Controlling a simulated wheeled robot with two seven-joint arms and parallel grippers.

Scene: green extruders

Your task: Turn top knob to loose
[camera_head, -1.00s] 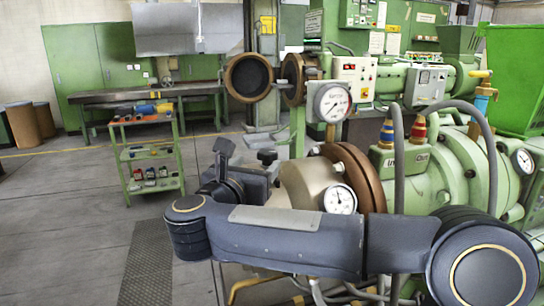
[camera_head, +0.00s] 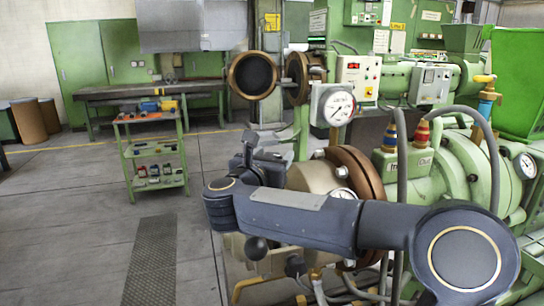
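A green extruder has a brass-coloured round head (camera_head: 310,178) with a brown flange (camera_head: 362,172). My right arm crosses in front of it from the lower right. My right gripper (camera_head: 252,150) is small and dark at the arm's far end, pointing up, just left of the round head. The top knob cannot be made out apart from the dark gripper there; whether they touch is unclear. Whether the fingers are open or shut cannot be told. A lower black knob (camera_head: 257,248) and another dark knob (camera_head: 295,265) show below my forearm. My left gripper is out of view.
A pressure gauge (camera_head: 338,107) stands above the head; a second gauge is partly hidden by my arm. Grey hoses (camera_head: 402,150) loop at the right. A green trolley (camera_head: 155,150) stands at left, with clear floor (camera_head: 70,230) before it.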

